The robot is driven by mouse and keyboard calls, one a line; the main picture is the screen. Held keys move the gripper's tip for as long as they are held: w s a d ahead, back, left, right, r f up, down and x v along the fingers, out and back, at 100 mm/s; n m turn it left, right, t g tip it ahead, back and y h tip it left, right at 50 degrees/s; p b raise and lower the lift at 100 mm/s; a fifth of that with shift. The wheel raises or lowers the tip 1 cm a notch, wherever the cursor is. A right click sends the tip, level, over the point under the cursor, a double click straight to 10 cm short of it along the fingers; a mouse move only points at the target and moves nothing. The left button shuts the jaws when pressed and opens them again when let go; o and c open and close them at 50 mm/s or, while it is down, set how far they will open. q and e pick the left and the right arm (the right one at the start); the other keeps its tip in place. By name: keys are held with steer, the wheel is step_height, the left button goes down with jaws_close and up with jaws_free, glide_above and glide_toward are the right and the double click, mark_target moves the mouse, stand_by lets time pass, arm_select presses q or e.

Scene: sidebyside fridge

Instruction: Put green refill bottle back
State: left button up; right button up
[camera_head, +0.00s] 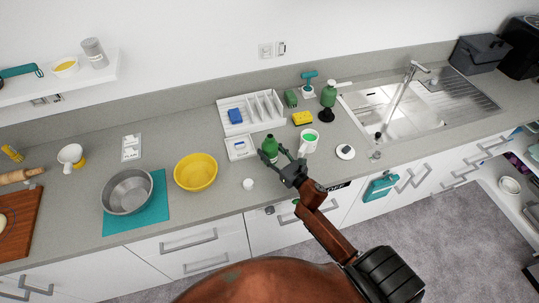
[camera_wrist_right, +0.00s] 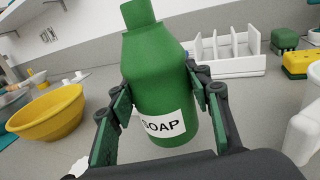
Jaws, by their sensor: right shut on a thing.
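The green refill bottle (camera_head: 270,146) is in my right gripper (camera_head: 283,163), over the counter just right of a small white labelled tray (camera_head: 240,148). In the right wrist view the bottle (camera_wrist_right: 158,75) stands between both fingers of the gripper (camera_wrist_right: 160,100), with a white SOAP label facing the camera. It looks roughly upright with a slight tilt. I cannot tell whether its base touches the counter. A small white round piece (camera_head: 249,184) lies on the counter in front of the tray. My left gripper is not in view.
A white cup with green liquid (camera_head: 309,141) stands close right of the bottle. A white rack (camera_head: 265,106) holding a blue item is behind. A green dispenser (camera_head: 328,94), yellow sponge (camera_head: 302,118) and sink (camera_head: 390,110) lie right. A yellow bowl (camera_head: 196,172) stands left.

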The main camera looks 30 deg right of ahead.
mark_target(270, 154)
steer(key=f, duration=0.1)
steer(key=w+f, duration=0.1)
steer(key=f, duration=0.1)
steer(key=shift+w+d+f, duration=0.2)
steer(key=shift+d+f, duration=0.1)
steer(key=shift+f, duration=0.25)
steer(key=o, duration=1.7)
steer(key=shift+s, duration=0.1)
